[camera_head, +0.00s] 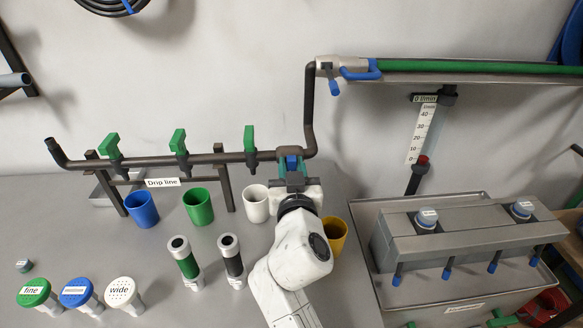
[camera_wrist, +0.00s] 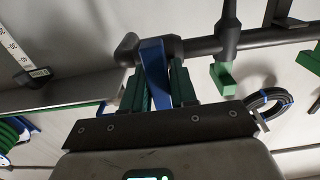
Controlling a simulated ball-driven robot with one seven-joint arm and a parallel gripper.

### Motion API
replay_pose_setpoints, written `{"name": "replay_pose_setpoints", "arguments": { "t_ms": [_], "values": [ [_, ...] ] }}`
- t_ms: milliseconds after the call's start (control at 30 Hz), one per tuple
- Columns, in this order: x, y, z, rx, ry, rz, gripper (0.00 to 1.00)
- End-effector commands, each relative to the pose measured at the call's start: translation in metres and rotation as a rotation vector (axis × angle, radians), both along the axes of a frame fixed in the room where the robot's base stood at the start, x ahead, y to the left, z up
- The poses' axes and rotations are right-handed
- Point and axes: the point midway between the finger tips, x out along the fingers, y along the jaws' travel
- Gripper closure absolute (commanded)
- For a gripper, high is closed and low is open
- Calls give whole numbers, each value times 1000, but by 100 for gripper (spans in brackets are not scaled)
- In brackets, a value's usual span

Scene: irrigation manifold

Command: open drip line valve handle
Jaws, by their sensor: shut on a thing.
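The drip line is a dark horizontal pipe (camera_head: 217,158) with a "Drip line" label (camera_head: 162,183). Its blue valve handle (camera_head: 292,162) is at the right end, by the bend where the pipe rises. My gripper (camera_head: 291,168) reaches it from the front and covers much of the valve. In the wrist view, the blue handle (camera_wrist: 155,70) lies between the two green fingers of my gripper (camera_wrist: 158,82), which are shut on it. The handle runs from the pipe (camera_wrist: 205,45) toward my palm; its far end is hidden by the gripper.
Several green outlet handles (camera_head: 178,141) stand along the pipe. Blue (camera_head: 141,210), green (camera_head: 198,207), white (camera_head: 256,204) and yellow (camera_head: 335,237) cups stand below, the yellow one close to my arm. A flow scale (camera_head: 421,132) reads "0 l/min". A grey tray (camera_head: 365,232) is at right.

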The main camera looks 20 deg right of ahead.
Motion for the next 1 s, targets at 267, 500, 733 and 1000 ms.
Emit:
{"name": "replay_pose_setpoints", "arguments": {
  "t_ms": [267,500,733,1000],
  "values": [
    [0,0,0,0,0,0,100],
    [0,0,0,-34,11,0,100],
    [0,0,0,-154,49,0,100],
    [1,2,-1,-385,125,-1,100]
  ]
}}
